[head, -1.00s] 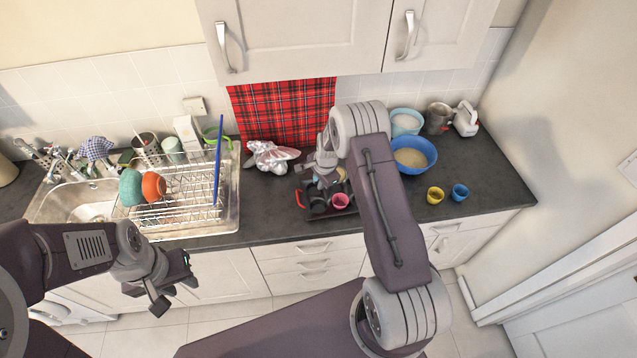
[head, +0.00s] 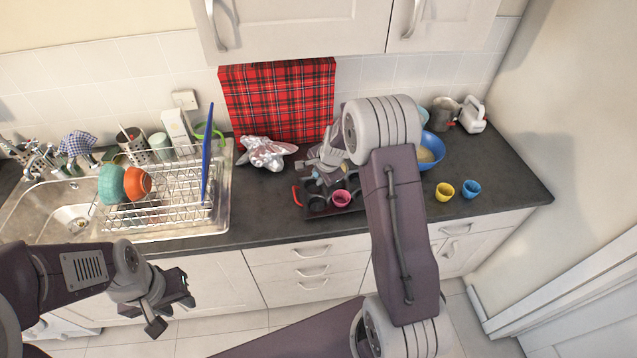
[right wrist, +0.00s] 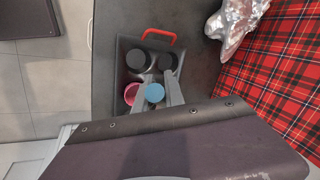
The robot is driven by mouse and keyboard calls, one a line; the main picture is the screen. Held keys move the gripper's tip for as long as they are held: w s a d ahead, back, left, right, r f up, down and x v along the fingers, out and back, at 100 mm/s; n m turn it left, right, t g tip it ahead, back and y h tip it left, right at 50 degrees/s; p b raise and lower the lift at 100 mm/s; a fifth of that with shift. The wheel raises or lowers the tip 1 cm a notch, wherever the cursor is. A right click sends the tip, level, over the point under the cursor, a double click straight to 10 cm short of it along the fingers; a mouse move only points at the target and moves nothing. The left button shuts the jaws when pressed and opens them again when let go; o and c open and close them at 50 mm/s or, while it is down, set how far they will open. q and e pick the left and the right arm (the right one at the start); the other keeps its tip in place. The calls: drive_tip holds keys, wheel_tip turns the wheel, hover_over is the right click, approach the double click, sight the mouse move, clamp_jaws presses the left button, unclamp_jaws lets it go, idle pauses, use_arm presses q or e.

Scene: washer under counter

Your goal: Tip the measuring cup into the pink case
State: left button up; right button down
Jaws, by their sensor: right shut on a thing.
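The pink case (head: 341,198) sits in a dark muffin tray (head: 353,207) on the counter; it also shows in the right wrist view (right wrist: 131,94). My right gripper (head: 322,172) is over the tray, just beside the pink case. In the right wrist view its fingers (right wrist: 157,97) are shut on a small blue round thing, which looks like the measuring cup (right wrist: 154,93). The cup's handle, contents and tilt cannot be made out. My left gripper (head: 172,308) is open and empty, in front of the counter at lower left.
A blue bowl (head: 434,160) of pale contents stands right of the tray, partly behind my right arm. Yellow (head: 444,191) and blue (head: 471,189) cups stand further right. Crumpled foil (head: 266,153) lies left of the tray; a dish rack (head: 165,205) is further left.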

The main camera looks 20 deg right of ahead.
drive_tip(key=s+f+t+b, duration=0.1)
drive_tip(key=t+b, duration=0.2)
drive_tip(key=b, duration=1.4)
drive_tip(key=s+f+t+b, duration=0.1)
drive_tip(key=f+t+b, duration=0.1)
drive_tip(key=b, duration=1.5)
drive_tip(key=s+f+t+y+b, duration=0.1)
drive_tip(key=t+b, duration=0.4)
drive_tip(key=b, duration=1.1)
drive_tip(key=shift+s+d+f+b, duration=0.15)
drive_tip(key=shift+f+b, duration=0.1)
drive_tip(key=shift+b, duration=0.15)
